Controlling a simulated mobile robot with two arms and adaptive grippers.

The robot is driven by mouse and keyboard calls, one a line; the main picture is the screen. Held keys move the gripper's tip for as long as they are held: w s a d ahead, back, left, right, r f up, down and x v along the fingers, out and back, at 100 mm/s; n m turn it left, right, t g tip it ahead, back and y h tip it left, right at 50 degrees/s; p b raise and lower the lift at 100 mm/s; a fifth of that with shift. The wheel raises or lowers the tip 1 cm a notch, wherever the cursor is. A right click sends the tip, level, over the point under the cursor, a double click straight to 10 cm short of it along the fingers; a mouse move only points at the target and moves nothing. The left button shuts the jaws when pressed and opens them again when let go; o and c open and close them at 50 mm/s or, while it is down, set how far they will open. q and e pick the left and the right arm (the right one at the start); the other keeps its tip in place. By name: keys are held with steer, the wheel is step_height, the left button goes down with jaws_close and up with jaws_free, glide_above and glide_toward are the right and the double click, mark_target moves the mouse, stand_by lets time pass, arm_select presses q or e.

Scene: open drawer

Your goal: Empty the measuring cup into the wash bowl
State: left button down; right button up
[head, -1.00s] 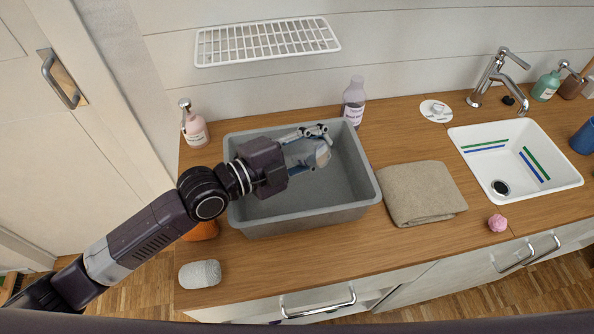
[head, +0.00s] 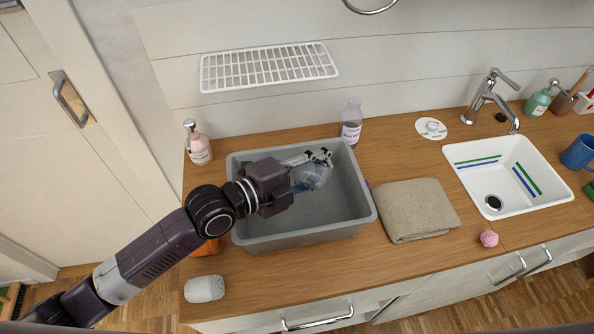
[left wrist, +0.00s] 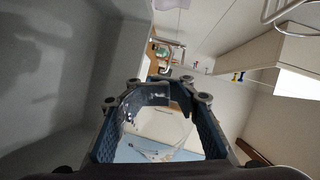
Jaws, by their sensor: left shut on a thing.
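The grey wash bowl (head: 255,238) stands on the wooden counter at the left. My left gripper (head: 322,158) reaches over it from the left and is shut on the clear measuring cup (head: 316,177), above or within the bowl's opening. In the left wrist view the gripper (left wrist: 150,95) has its fingers around the see-through cup (left wrist: 160,128). The bowl's grey wall (left wrist: 95,60) fills the left of that view. The cup's tilt and any contents are hard to tell. My right gripper is not in view.
A folded beige towel (head: 415,210) lies right of the bowl. A clear bottle (head: 351,122) stands behind it and a pink soap dispenser (head: 199,148) at its back left. A white sink (head: 505,178) is farther right. A white roll-like object (head: 204,289) lies at the front left.

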arm_select(q)
steer(key=s+d+m+t+y+p, duration=0.3)
steer(key=m+y+p, duration=0.7)
steer(key=p, duration=0.7)
steer(key=shift+d+m+t, duration=0.5)
steer(key=shift+d+m, duration=0.8)
steer(key=shift+m, duration=0.1)
